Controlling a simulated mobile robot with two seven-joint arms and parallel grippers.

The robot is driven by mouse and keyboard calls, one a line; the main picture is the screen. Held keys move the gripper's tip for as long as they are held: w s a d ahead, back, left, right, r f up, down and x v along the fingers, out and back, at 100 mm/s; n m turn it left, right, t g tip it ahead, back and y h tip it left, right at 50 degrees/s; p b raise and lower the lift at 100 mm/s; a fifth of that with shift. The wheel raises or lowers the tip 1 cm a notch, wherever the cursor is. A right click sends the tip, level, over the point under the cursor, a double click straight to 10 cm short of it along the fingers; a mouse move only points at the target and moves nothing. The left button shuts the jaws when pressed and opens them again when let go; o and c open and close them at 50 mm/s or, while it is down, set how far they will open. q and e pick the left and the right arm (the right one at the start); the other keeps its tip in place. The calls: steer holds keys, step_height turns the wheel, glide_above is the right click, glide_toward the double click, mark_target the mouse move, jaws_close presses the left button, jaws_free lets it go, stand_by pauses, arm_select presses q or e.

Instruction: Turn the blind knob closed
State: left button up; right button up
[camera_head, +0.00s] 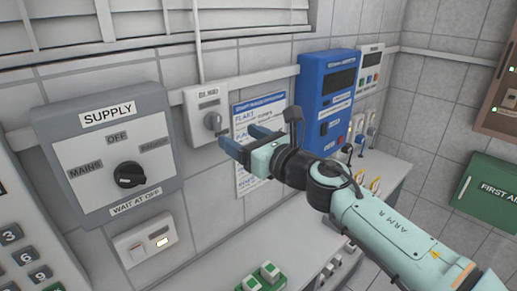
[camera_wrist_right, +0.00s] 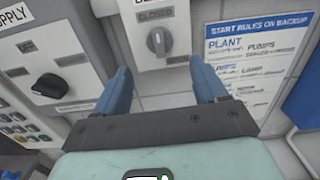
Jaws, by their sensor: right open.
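The blind knob (camera_head: 213,121) is a small grey knob on a narrow white wall panel (camera_head: 206,97), left of the paper notice. In the right wrist view the knob (camera_wrist_right: 158,41) lies ahead, between the lines of my two fingers, with a label reading CLOSED above it. Its grip bar looks about upright there; its exact setting is hard to tell. My right gripper (camera_head: 239,140) is open and empty, its blue fingers (camera_wrist_right: 160,80) pointing at the wall. The fingertips are close to the knob but apart from it. My left gripper is not in view.
A grey SUPPLY box (camera_head: 62,150) with a black knob is left of the panel. A paper notice (camera_head: 244,180) and a blue machine (camera_head: 312,85) are to the right. The window blind (camera_head: 90,25) is above. A white bench (camera_head: 235,268) with a green block runs below.

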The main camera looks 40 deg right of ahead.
steer(key=shift+s+d, duration=0.15)
steer(key=shift+s, duration=1.15)
steer(key=shift+s+d, duration=0.1)
steer(key=shift+s, duration=1.2)
